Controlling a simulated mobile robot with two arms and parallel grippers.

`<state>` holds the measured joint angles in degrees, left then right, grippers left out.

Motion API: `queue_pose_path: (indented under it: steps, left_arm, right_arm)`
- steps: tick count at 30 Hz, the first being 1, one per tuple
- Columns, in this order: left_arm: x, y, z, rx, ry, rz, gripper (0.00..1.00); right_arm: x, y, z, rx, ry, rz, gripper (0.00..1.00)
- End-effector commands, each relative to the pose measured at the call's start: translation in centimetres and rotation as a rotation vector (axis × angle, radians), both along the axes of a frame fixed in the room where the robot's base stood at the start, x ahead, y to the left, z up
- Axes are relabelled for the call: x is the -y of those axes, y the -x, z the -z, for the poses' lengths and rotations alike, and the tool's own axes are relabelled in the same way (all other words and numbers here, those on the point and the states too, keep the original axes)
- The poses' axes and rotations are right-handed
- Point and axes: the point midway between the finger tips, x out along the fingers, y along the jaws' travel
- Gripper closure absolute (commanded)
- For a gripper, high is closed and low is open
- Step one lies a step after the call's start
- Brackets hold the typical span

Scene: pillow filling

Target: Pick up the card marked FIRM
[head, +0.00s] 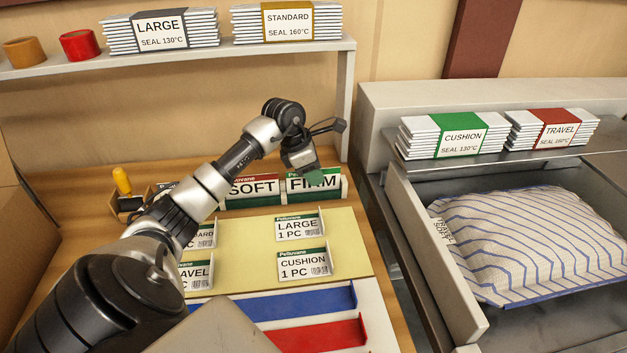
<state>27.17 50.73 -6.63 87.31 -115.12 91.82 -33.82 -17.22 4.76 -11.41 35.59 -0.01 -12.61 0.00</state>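The FIRM card (333,184), white with a green top band, stands upright at the right end of a card holder (262,200) in the head view. The SOFT card (253,187), with a red band, stands to its left. My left gripper (312,174) is just above and in front of the FIRM card, overlapping its top and part of its lettering. A dark green patch shows at its tip. I cannot tell whether it touches the card or whether its fingers are open. My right gripper is not in view.
Smaller LARGE (296,228) and CUSHION (303,265) cards stand on a yellow board (345,235). Blue (300,302) and red (320,336) trays lie in front. A striped pillow (535,240) lies in a bin at right. A shelf (230,53) with label stacks is above.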

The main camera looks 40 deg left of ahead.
Motion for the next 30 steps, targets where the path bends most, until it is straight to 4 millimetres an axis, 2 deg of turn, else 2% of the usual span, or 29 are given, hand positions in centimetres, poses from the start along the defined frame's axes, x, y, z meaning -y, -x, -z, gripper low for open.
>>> queue_pose_path:
  steps: [9, 27, 30]
  left_arm:
    - [-0.01, 0.02, 0.05, 0.000, 0.000, 0.000, 0.67]
    - [-0.01, 0.01, 0.45, -0.001, 0.001, 0.000, 0.67]
    - [0.00, 0.02, 0.45, -0.001, 0.001, 0.000, 0.82]
  right_arm:
    - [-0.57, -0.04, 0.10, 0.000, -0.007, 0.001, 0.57]
    - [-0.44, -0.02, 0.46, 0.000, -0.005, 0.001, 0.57]
    - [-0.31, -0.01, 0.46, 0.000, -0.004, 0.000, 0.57]
